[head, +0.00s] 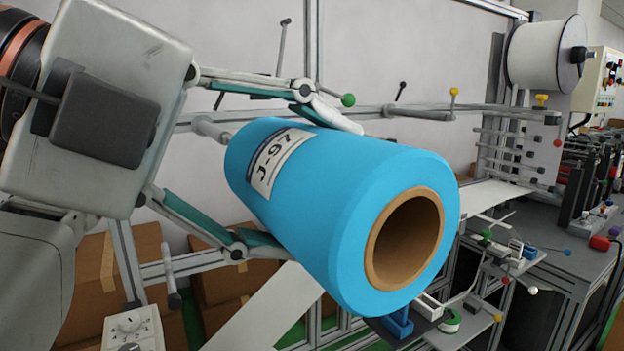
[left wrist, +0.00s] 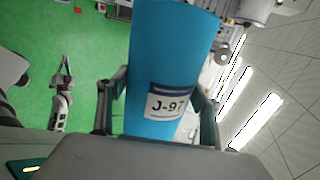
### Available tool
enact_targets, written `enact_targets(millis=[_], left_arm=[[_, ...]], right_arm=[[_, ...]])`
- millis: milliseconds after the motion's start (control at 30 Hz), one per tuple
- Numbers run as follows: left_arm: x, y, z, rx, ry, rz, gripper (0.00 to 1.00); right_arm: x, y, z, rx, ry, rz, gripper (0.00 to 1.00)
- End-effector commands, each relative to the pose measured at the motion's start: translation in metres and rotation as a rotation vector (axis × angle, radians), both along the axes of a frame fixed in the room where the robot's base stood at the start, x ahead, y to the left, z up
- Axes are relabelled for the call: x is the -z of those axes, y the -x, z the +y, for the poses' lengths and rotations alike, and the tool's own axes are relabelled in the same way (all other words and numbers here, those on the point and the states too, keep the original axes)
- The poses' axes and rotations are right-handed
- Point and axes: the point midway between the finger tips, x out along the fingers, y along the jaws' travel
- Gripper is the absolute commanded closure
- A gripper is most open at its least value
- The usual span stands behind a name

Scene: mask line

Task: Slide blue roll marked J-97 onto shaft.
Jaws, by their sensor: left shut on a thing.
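The blue roll marked J-97 (head: 330,215) is held in the air, tilted, with its near end facing lower right. Its brown core (head: 405,240) is open, and I see no shaft inside it. My left gripper (head: 290,175) is shut around the roll's far part, one finger on each side. In the left wrist view the roll (left wrist: 168,60) fills the middle, with its label towards the camera. A grey rod (head: 212,129) with a rounded end shows behind the roll's far end; I cannot tell whether it is the shaft.
A white roll (head: 543,54) hangs on the machine at upper right. A frame bar with coloured knobs (head: 453,93) runs behind the blue roll. Cardboard boxes (head: 90,285) stand lower left. A bench (head: 560,255) with small parts is at right. Green floor (left wrist: 85,35) shows below.

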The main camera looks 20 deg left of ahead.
Motion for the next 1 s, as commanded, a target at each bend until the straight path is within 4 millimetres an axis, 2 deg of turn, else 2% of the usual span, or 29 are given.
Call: enact_targets(millis=[767, 1000], left_arm=[[0.0, -0.032, 0.038, -0.002, 0.001, 0.001, 0.66], [0.0, -0.032, 0.037, 0.0, -0.001, -0.001, 0.66]], right_arm=[[-0.006, -0.005, 0.001, 0.0, -0.003, -0.014, 1.0], [-0.005, -0.005, 0.001, 0.0, -0.002, -0.011, 1.0]])
